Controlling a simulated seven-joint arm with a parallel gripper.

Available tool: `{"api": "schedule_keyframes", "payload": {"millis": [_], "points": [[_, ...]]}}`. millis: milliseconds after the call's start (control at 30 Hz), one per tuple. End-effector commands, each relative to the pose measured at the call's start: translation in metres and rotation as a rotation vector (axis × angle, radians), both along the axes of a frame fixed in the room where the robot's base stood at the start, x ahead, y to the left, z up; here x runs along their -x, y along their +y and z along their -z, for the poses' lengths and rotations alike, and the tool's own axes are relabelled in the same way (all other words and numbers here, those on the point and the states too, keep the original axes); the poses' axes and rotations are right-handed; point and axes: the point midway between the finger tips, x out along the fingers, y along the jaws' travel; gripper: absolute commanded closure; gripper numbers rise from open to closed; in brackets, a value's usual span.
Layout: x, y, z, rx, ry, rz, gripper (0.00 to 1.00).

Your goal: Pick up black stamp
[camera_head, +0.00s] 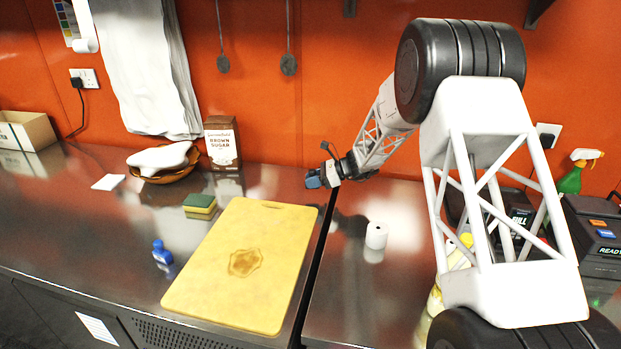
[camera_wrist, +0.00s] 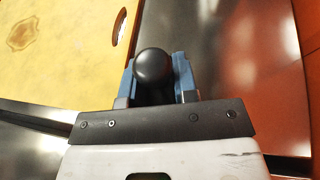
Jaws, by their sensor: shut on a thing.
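The black stamp (camera_wrist: 153,66) shows in the wrist view as a round black knob between the two blue fingers. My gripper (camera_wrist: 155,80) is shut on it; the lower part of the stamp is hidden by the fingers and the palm. In the head view my gripper (camera_head: 314,181) is small, at the end of the arm, near the far right corner of the yellow cutting board (camera_head: 205,285). The stamp cannot be made out clearly there. I cannot tell exactly how high it is above the counter.
A brown sugar box (camera_head: 222,142) and a bowl with a white cloth (camera_head: 160,160) stand at the back left. A sponge (camera_head: 200,204) and a blue bottle (camera_head: 161,252) are left of the board. The orange wall is behind.

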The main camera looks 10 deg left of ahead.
Motion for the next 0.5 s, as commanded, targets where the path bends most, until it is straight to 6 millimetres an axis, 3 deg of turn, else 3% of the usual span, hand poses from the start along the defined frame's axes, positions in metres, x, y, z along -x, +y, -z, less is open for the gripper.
{"api": "schedule_keyframes", "payload": {"millis": [500], "points": [[0.074, -0.032, -0.008, 0.000, 0.000, 0.001, 0.97]]}}
